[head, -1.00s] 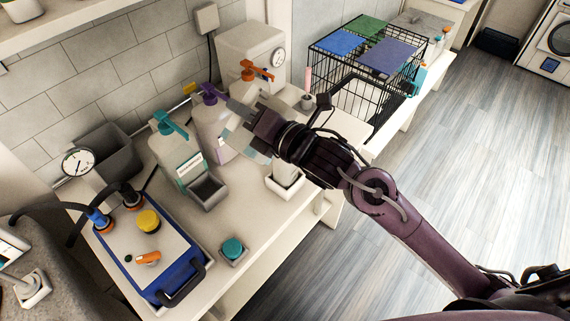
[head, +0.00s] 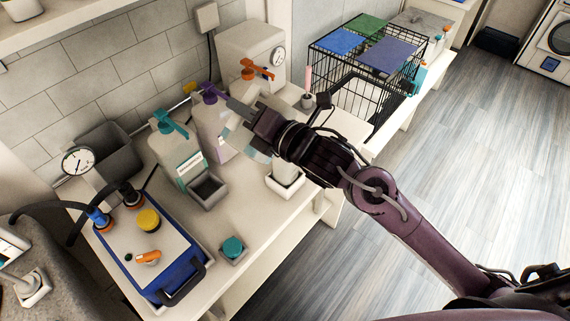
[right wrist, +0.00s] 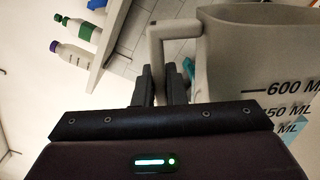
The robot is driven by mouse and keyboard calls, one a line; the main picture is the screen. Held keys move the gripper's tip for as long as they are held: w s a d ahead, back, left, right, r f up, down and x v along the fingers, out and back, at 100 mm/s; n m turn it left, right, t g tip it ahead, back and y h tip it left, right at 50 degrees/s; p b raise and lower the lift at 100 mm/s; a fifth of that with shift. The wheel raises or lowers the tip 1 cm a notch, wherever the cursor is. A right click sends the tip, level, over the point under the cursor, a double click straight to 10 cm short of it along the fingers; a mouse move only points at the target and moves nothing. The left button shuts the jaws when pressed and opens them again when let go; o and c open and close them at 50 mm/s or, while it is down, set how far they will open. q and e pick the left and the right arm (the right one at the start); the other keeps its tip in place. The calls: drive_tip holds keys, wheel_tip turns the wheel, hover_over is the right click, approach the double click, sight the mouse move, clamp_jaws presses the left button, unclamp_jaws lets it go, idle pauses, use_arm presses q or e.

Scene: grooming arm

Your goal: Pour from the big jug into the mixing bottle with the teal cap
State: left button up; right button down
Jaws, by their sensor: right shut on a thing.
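My right gripper (head: 243,110) is shut on the handle of the big jug (right wrist: 255,50), a pale grey vessel with dark volume marks and blue bands. In the head view the jug (head: 236,133) is held above the bench and partly hidden by my gripper. A white bottle (head: 284,174), probably the mixing bottle, stands in a small square tray just below my right wrist; its top is hidden. A teal cap (head: 233,246) lies apart from it in another small tray near the bench's front edge. My left gripper is not in view.
A grey open box (head: 207,190) is in front of the teal one. A blue-edged case (head: 172,262) is at left, a wire cage (head: 365,75) at right.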

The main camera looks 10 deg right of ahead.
drive_tip(key=shift+r, duration=0.15)
idle(0.3)
drive_tip(key=shift+w+d+m+p, duration=0.2)
drive_tip(key=shift+d+m+p, duration=0.1)
drive_tip(key=shift+m+p, duration=0.15)
drive_tip(key=shift+w+d+m, duration=0.1)
drive_tip(key=shift+d+m, duration=0.05)
drive_tip(key=shift+m, duration=0.2)
idle(0.6)
drive_tip(key=shift+b, duration=0.3)
idle(0.6)
drive_tip(key=shift+s+a+n+b, duration=0.35)
drive_tip(key=shift+a+n+b, duration=0.15)
drive_tip(key=shift+n+b, duration=0.55)
drive_tip(key=shift+s+a+r+n+b, duration=0.15)
drive_tip(key=shift+a+n+b, duration=0.1)
drive_tip(key=shift+b, duration=0.2)
drive_tip(key=shift+r, duration=0.15)
drive_tip(key=shift+a+r, duration=0.1)
